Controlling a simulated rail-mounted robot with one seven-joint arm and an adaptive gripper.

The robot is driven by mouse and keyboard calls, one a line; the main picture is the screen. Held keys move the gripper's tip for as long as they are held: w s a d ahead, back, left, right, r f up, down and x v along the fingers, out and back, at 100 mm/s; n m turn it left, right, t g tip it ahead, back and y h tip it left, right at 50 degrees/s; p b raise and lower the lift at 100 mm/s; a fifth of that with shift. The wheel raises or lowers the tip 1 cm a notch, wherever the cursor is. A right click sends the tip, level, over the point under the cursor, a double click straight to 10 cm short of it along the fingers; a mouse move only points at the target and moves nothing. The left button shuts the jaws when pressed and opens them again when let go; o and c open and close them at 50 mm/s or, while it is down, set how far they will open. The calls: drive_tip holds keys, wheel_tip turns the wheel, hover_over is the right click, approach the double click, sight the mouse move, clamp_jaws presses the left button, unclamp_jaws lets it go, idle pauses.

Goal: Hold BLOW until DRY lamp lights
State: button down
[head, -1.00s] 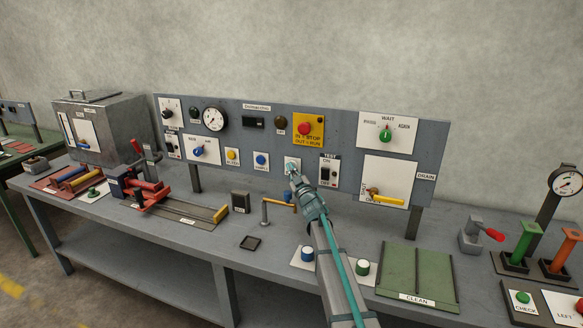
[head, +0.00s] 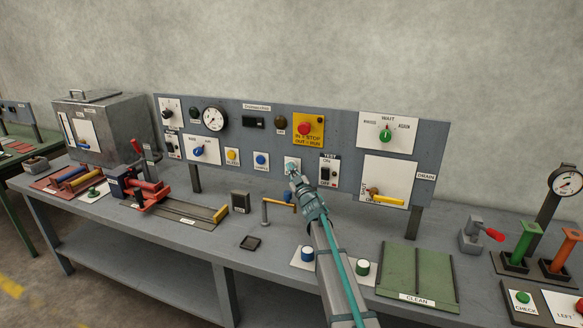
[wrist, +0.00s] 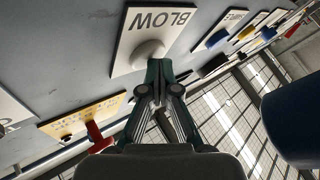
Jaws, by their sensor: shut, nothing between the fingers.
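The BLOW plate (wrist: 152,32) is white, with a pale round button (wrist: 148,54) on it in the wrist view. My gripper (wrist: 157,68) is shut and empty, its fingertips at the button's edge; I cannot tell whether they press it. In the head view my gripper (head: 293,174) reaches up to the panel and covers part of the small white BLOW plate (head: 292,162). Two round lamps show on the panel: a dark green one (head: 194,112) and a dark brown one (head: 281,121). Neither looks lit, and their labels are too small to read.
A yellow plate with a red stop knob (head: 304,129) is above the gripper. A TEST switch (head: 329,172) is just right, and a blue button (head: 261,160) is left. Below on the bench (head: 195,235) are blue and green knobs and a green CLEAN tray (head: 417,298).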

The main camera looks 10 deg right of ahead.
drive_tip(key=shift+s, duration=0.1)
drive_tip(key=shift+s+a+b, duration=0.35)
drive_tip(key=shift+s+a, duration=0.15)
drive_tip(key=shift+s, duration=0.15)
drive_tip(key=shift+s+a+b, duration=0.3)
drive_tip(key=shift+s+a, duration=0.15)
drive_tip(key=shift+s, duration=0.3)
drive_tip(key=shift+s+a+b, duration=0.25)
drive_tip(key=shift+s+a, duration=0.15)
drive_tip(key=shift+s, duration=0.3)
drive_tip(key=shift+s+a+b, duration=0.3)
drive_tip(key=shift+s+a, duration=0.15)
drive_tip(key=shift+s, duration=0.3)
